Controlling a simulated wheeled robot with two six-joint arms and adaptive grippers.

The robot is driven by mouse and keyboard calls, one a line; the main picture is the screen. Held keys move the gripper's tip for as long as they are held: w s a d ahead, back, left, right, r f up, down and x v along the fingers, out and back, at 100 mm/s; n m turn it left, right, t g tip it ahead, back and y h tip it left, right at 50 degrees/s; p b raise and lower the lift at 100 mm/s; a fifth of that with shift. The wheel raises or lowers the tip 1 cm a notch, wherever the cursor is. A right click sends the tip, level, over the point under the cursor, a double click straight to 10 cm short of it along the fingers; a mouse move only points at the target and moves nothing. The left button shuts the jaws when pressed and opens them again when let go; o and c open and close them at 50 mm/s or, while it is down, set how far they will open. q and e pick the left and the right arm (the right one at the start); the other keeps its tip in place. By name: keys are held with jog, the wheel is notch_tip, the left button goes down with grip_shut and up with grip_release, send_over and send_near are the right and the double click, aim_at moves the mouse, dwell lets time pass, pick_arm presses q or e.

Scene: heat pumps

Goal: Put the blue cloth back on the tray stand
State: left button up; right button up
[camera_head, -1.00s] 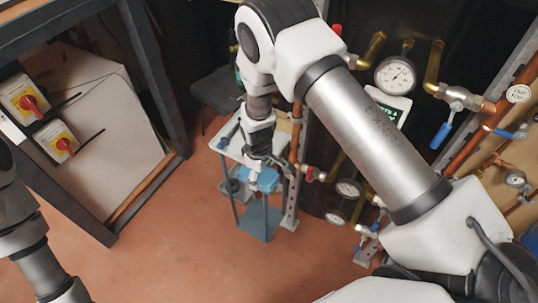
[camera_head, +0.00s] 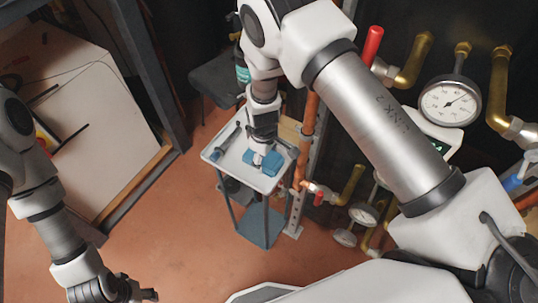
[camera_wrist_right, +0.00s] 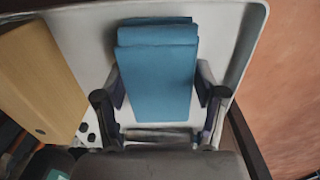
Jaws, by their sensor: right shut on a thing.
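The blue cloth (camera_head: 271,164) is a folded pad at the white tray top (camera_head: 215,157) of the tray stand. In the right wrist view the cloth (camera_wrist_right: 157,70) lies between the two fingers of my right gripper (camera_wrist_right: 160,98), with the white tray surface (camera_wrist_right: 85,45) behind it. My right gripper (camera_head: 257,160) points down over the tray and is shut on the cloth. Whether the cloth touches the tray is hard to tell. My left gripper (camera_head: 138,294) is at the bottom left, away from the stand; its finger opening is unclear.
A dark tool (camera_head: 226,139) lies on the tray's left side. A wooden block (camera_wrist_right: 38,80) is beside the cloth in the wrist view. Copper pipes, valves and a pressure gauge (camera_head: 450,101) stand to the right. A lower shelf (camera_head: 260,226) is under the tray. Floor left of the stand is clear.

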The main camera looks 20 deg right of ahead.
jog(key=shift+w+d+f, duration=0.1)
jog(key=shift+f, duration=0.1)
jog(key=o, duration=1.1)
notch_tip(320, 180, up, 12)
jog(key=shift+a+r+b, duration=0.2)
jog(key=shift+b, duration=0.25)
